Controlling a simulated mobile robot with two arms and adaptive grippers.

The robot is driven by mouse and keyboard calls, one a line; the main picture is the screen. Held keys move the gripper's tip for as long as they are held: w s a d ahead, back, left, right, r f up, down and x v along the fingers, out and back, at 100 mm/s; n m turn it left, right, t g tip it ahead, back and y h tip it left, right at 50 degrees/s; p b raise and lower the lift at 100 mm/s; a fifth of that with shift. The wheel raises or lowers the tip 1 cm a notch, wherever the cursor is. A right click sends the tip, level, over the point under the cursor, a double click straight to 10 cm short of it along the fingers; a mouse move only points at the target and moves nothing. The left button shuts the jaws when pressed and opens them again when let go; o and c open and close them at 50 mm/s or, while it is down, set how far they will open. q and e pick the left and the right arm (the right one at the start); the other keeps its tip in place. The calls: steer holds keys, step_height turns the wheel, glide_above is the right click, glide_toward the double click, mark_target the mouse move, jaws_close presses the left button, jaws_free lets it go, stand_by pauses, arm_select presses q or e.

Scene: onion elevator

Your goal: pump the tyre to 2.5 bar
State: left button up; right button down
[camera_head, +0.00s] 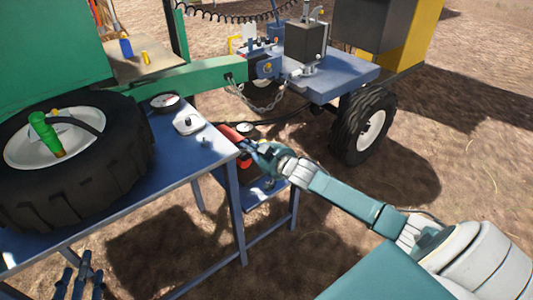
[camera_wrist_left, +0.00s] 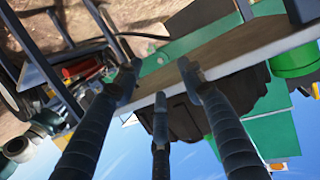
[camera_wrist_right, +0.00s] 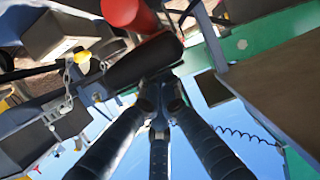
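The black tyre (camera_head: 85,180) lies flat on the blue table (camera_head: 185,160), around a pale rim (camera_head: 25,150). A round dial gauge (camera_head: 165,102) lies beside it. Another dial (camera_head: 246,129) shows behind my right gripper, near a red part (camera_head: 228,132). My right gripper (camera_head: 262,152) is past the table's right edge; in the right wrist view its fingers (camera_wrist_right: 160,95) are closed together against a dark cylindrical grip (camera_wrist_right: 145,60) beside a red cylinder (camera_wrist_right: 128,12). My left gripper (camera_head: 82,272) is low in front of the table; its fingers (camera_wrist_left: 160,80) are spread and empty. The dial readings are not legible.
A small pale device (camera_head: 188,124) lies on the table. A lower blue shelf (camera_head: 262,192) sits beneath. Open dirt lies to the right.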

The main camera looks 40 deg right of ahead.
steer(key=shift+s+f+p, duration=0.1)
steer(key=shift+s+p, duration=0.2)
steer(key=shift+s, duration=0.65)
arm_select(q)
steer(key=s+a+f+g+y+p, duration=0.1)
steer(key=s+a+f+g, duration=0.1)
steer(key=s+f+g, duration=0.2)
steer(key=s+a+f+g+y+p, duration=0.1)
steer(key=s+a+f+g, duration=0.2)
steer(key=s+f, duration=0.6)
steer(key=shift+s+f+g+y, duration=0.3)
steer(key=shift+s+f+g, duration=0.15)
steer(key=shift+g, duration=0.65)
arm_select(e)
steer(key=v, duration=0.7)
steer(key=shift+s, duration=0.45)
arm_select(q)
steer(key=shift+r, duration=0.1)
arm_select(e)
steer(key=shift+d, duration=0.15)
